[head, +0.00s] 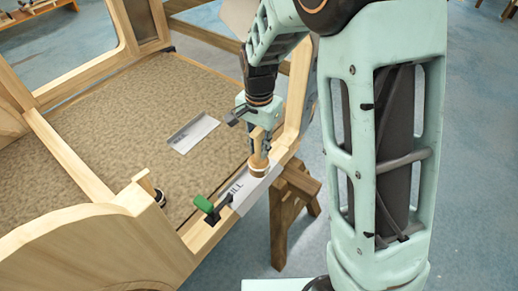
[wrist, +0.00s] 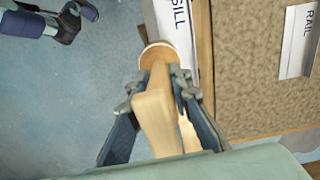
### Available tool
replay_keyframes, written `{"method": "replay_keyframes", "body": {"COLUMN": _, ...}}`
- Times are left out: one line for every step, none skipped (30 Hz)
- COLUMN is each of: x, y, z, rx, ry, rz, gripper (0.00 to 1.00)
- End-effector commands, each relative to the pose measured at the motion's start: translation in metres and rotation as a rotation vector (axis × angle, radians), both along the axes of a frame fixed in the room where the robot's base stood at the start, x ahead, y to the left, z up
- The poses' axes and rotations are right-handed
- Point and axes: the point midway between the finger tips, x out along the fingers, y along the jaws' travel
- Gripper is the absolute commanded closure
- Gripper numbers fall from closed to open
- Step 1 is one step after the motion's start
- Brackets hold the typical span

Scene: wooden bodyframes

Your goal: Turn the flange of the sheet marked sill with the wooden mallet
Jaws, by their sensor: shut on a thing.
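The sheet marked SILL (head: 250,189) is a pale grey strip lying along the wooden sill rail of the frame; in the head view its first letter is partly hidden. It also shows at the top of the wrist view (wrist: 168,14). My gripper (wrist: 158,92) is shut on the wooden mallet (wrist: 155,112). In the head view my gripper (head: 260,138) holds the mallet (head: 258,164) with its round pale head down, over the far end of the sheet. The head overlaps the sheet in both views; I cannot tell whether they touch.
Another sheet, marked RAIL in the wrist view (wrist: 298,42), lies on the brown floor panel (head: 110,125). A small wood-and-dark object (head: 147,183) stands by the near frame member. A wooden trestle (head: 290,205) supports the frame.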

Motion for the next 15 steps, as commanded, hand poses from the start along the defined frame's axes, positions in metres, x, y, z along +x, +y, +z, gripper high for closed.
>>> {"method": "replay_keyframes", "body": {"x": -0.0002, "y": -0.0001, "z": 0.0036, "rx": -0.001, "ry": 0.001, "rz": 0.0, "gripper": 1.0}}
{"method": "replay_keyframes", "body": {"x": -0.0003, "y": -0.0001, "z": 0.0028, "rx": -0.001, "ry": 0.001, "rz": 0.0, "gripper": 1.0}}
{"method": "replay_keyframes", "body": {"x": -0.0003, "y": -0.0001, "z": 0.0016, "rx": 0.0, "ry": 0.001, "rz": 0.0, "gripper": 1.0}}
{"method": "replay_keyframes", "body": {"x": -0.0003, "y": -0.0001, "z": 0.0011, "rx": 0.0, "ry": 0.001, "rz": 0.0, "gripper": 1.0}}
{"method": "replay_keyframes", "body": {"x": -0.0003, "y": -0.0001, "z": 0.0009, "rx": 0.0, "ry": 0.001, "rz": 0.0, "gripper": 1.0}}
{"method": "replay_keyframes", "body": {"x": -0.0003, "y": -0.0001, "z": 0.0009, "rx": -0.001, "ry": 0.001, "rz": 0.0, "gripper": 1.0}}
{"method": "replay_keyframes", "body": {"x": -0.0003, "y": -0.0001, "z": 0.0008, "rx": 0.0, "ry": 0.001, "rz": 0.0, "gripper": 1.0}}
{"method": "replay_keyframes", "body": {"x": -0.0003, "y": -0.0001, "z": 0.0008, "rx": -0.001, "ry": 0.001, "rz": 0.0, "gripper": 1.0}}
{"method": "replay_keyframes", "body": {"x": -0.0003, "y": -0.0001, "z": 0.0007, "rx": 0.0, "ry": 0.001, "rz": 0.0, "gripper": 1.0}}
{"method": "replay_keyframes", "body": {"x": -0.0003, "y": -0.0001, "z": 0.0007, "rx": -0.001, "ry": 0.001, "rz": 0.0, "gripper": 1.0}}
{"method": "replay_keyframes", "body": {"x": -0.0003, "y": -0.0001, "z": 0.0007, "rx": 0.0, "ry": 0.001, "rz": 0.0, "gripper": 1.0}}
{"method": "replay_keyframes", "body": {"x": -0.0008, "y": -0.0002, "z": 0.0009, "rx": 0.0, "ry": 0.001, "rz": 0.0, "gripper": 1.0}}
{"method": "replay_keyframes", "body": {"x": -0.002, "y": -0.0006, "z": 0.0013, "rx": 0.0, "ry": 0.001, "rz": 0.0, "gripper": 1.0}}
{"method": "replay_keyframes", "body": {"x": -0.0042, "y": -0.0012, "z": 0.0021, "rx": 0.0, "ry": 0.001, "rz": 0.0, "gripper": 1.0}}
{"method": "replay_keyframes", "body": {"x": -0.0086, "y": -0.0024, "z": 0.0035, "rx": -0.001, "ry": 0.001, "rz": 0.0, "gripper": 1.0}}
